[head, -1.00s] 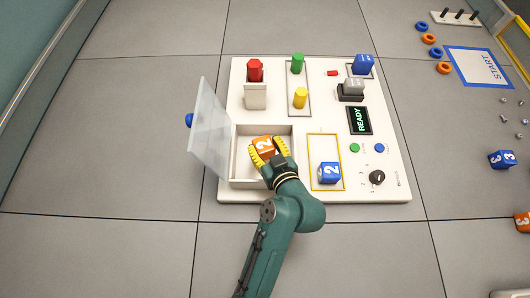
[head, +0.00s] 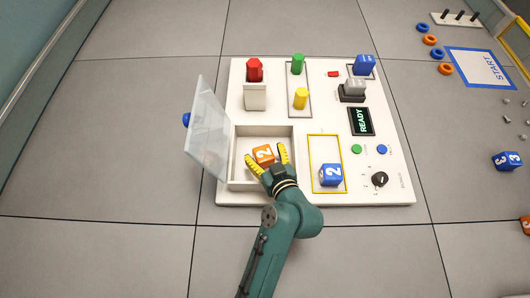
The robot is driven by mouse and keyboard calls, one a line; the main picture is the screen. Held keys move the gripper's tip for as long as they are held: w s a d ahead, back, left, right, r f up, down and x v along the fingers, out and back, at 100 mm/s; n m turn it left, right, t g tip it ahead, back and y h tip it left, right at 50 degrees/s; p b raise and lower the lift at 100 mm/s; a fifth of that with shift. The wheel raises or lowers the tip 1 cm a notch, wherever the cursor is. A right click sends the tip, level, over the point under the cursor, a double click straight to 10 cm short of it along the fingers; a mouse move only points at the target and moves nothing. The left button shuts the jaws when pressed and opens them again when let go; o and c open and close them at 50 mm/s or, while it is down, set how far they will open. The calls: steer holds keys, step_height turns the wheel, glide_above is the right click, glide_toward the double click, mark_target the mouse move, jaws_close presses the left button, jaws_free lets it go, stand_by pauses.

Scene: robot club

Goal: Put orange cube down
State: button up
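The orange cube (head: 263,155), marked with a 2, sits inside the open-topped white box (head: 236,143) on the white board. My gripper (head: 268,157) is over the box with its yellow fingers spread apart. The cube lies between and just beyond the fingers, with a gap to the right finger. Whether the left finger touches it I cannot tell. The box's clear lid (head: 208,128) stands open on the left.
A red piece (head: 254,70), a green cylinder (head: 298,64) and a yellow cylinder (head: 301,98) stand toward the back. A dark display (head: 361,121) reads READY.

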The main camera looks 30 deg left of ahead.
steer(key=shift+r, duration=0.3)
steer(key=shift+r+p, duration=0.7)
steer(key=shift+p, duration=0.1)
steer(key=f+p+v, duration=0.1)
steer(key=p+v, duration=0.1)
steer(key=v, duration=1)
steer(key=w+d+r+m+t+h, duration=0.2)
steer(key=w+d+r+t, duration=0.15)
steer(key=r, duration=0.55)
steer(key=w+d+r+m+t+h, duration=0.1)
steer(key=w+d+r+t+h, duration=0.2)
steer(key=r, duration=0.7)
steer(key=s+d+r+m+t+h, duration=0.2)
steer(key=d+r+m+t+h, duration=0.1)
steer(key=r, duration=0.7)
steer(key=s+d+r+m+t+h, duration=0.2)
steer(key=d+r+m+t+h, duration=0.1)
steer(key=r, duration=0.8)
steer(key=shift+s+m, duration=0.4)
steer(key=shift+m, duration=0.1)
steer(key=shift+t, duration=0.25)
